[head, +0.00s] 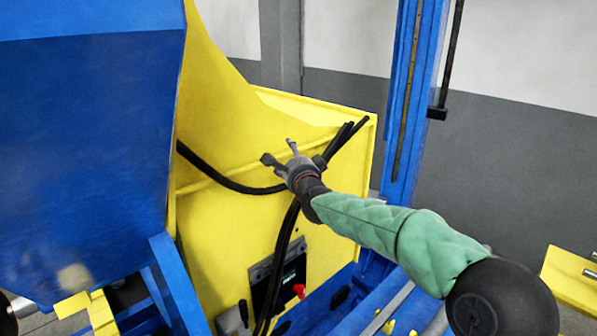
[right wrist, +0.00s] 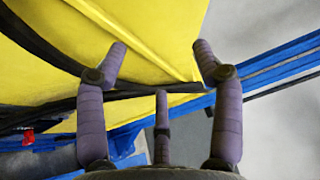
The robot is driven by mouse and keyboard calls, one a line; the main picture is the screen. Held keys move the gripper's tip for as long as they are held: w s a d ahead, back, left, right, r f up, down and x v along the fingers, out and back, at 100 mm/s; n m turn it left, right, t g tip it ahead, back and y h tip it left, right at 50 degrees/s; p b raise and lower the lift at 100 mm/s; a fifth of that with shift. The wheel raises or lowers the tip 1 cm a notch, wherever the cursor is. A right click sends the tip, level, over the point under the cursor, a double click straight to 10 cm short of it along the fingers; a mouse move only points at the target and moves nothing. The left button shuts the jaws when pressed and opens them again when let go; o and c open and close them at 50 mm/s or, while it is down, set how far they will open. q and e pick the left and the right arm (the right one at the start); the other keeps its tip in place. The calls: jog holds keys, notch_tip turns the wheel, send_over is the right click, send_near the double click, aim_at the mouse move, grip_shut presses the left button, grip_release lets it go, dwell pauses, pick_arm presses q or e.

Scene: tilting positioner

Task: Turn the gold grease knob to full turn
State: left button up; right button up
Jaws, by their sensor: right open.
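I cannot make out the gold grease knob in either view. My right gripper (head: 291,155) is open and empty, its fingers spread in front of the yellow housing (head: 215,130) of the positioner. In the right wrist view its purple-grey fingers (right wrist: 161,62) stand apart, with the yellow surface (right wrist: 150,20) and dark cables behind them. I cannot tell how far the fingertips are from the housing. My left gripper is not in view.
Black cables (head: 230,183) run across the housing near my right gripper. A dark control panel (head: 277,279) with a red knob (head: 299,290) sits below. A large blue body (head: 90,150) fills the left, and a blue column (head: 410,100) stands at the right.

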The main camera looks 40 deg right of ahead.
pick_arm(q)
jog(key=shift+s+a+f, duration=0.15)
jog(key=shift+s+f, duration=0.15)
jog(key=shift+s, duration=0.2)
pick_arm(e)
jog(key=shift+s+d+f, duration=0.1)
jog(key=shift+s+d, duration=0.05)
jog(key=shift+s, duration=0.7)
jog(key=shift+w, duration=0.1)
